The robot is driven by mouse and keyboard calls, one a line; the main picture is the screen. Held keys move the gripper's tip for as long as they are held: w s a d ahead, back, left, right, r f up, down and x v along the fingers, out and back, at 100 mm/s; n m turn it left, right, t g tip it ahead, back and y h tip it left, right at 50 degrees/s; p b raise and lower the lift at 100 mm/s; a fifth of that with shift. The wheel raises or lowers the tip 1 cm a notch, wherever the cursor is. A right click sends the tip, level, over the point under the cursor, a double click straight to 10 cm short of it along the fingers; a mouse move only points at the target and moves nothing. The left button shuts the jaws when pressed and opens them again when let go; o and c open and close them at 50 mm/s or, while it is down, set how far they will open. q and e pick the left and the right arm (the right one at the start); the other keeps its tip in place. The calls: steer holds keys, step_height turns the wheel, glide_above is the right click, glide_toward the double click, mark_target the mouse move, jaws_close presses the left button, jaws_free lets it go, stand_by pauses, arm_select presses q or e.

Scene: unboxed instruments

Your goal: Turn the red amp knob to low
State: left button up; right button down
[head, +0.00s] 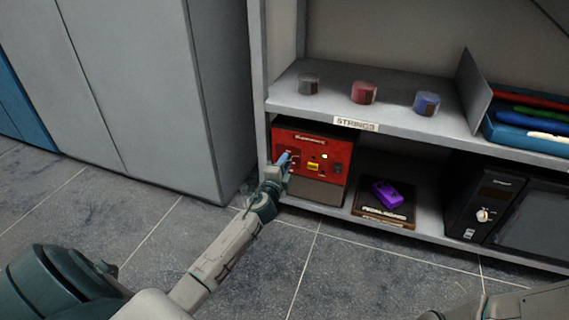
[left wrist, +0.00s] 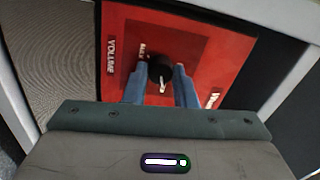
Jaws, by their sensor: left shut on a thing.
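The red amp (head: 312,158) stands on the lower shelf, under the STRINGS label. Its red front panel (left wrist: 205,42) fills the upper middle of the left wrist view, with a VOLUME label at its left. My left gripper (head: 284,162) is at the left part of the amp's front. In the left wrist view its two blue fingers are shut on the black knob (left wrist: 160,70), one on each side. The knob's white pointer points down toward the gripper in that view. In the head view the knob is hidden behind the gripper. My right gripper is out of view.
A purple pedal (head: 387,194) on a dark box (head: 368,211) is right of the amp. A black amp (head: 480,210) with a white knob stands further right. Several coloured cylinders (head: 363,92) are on the upper shelf (head: 330,112). A grey cabinet (head: 150,80) stands left.

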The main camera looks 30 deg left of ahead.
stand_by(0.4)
arm_select(q)
steer(key=o, duration=1)
steer(key=p+v, duration=0.1)
steer(key=v, duration=1)
steer(key=shift+w+d+f, duration=0.1)
